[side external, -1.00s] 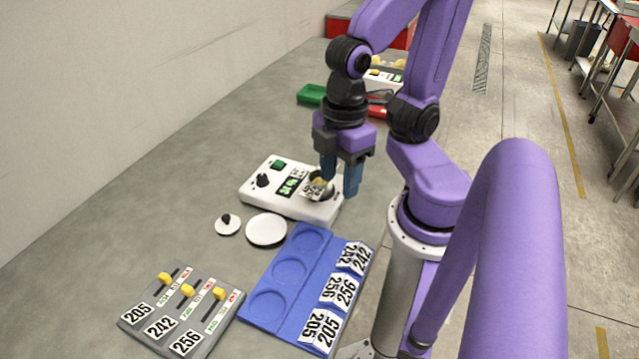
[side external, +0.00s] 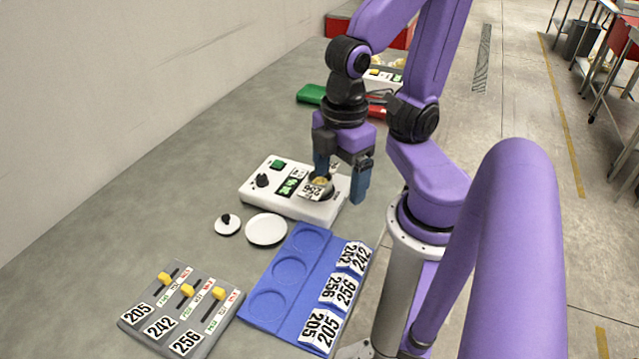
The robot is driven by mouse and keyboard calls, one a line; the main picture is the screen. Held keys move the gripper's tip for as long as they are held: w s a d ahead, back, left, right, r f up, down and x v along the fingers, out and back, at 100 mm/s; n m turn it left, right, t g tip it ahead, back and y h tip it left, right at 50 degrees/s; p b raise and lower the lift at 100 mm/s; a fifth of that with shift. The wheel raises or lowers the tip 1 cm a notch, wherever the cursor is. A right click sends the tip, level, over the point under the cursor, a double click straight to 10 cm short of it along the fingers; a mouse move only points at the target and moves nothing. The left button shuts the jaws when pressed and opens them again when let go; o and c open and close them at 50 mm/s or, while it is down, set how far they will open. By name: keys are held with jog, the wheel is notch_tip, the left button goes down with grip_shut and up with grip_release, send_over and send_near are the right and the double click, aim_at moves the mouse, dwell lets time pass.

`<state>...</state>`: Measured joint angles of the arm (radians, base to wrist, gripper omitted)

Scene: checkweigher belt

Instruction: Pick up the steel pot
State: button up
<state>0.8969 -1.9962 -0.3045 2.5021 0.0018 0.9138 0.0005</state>
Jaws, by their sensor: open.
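The steel pot (side external: 327,189) appears as a small grey vessel with yellowish contents and a white tag reading 256. It sits at the right end of the white weighing unit (side external: 262,199). My gripper (side external: 340,188) is open and points down over that end. Its left finger is beside or just behind the pot, and its right finger hangs to the right, near the unit's edge. The fingers and tag partly hide the pot. I cannot tell whether either finger touches it.
A white plate (side external: 266,230) and a small white lid with a black knob (side external: 228,224) lie in front. A blue tray (side external: 260,326) has round recesses and number cards. A grey slider panel (side external: 139,318) is at lower left. Green (side external: 311,94) and red trays stand behind.

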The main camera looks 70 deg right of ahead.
jog(key=shift+f, duration=0.1)
jog(key=n+t+h, duration=0.5)
jog(key=n+h, duration=0.5)
jog(key=h, duration=0.3)
send_near(320, 184)
jog(key=x, duration=1)
jog(key=shift+w+d+r, duration=0.2)
jog(key=shift+d+r, duration=0.05)
jog(key=shift+d, duration=0.2)
jog(key=c, duration=1.2)
jog(key=shift+r, duration=0.2)
notch_tip(320, 184, up, 10)
jog(key=shift+w+a+f, duration=0.1)
jog(key=shift+f, duration=0.1)
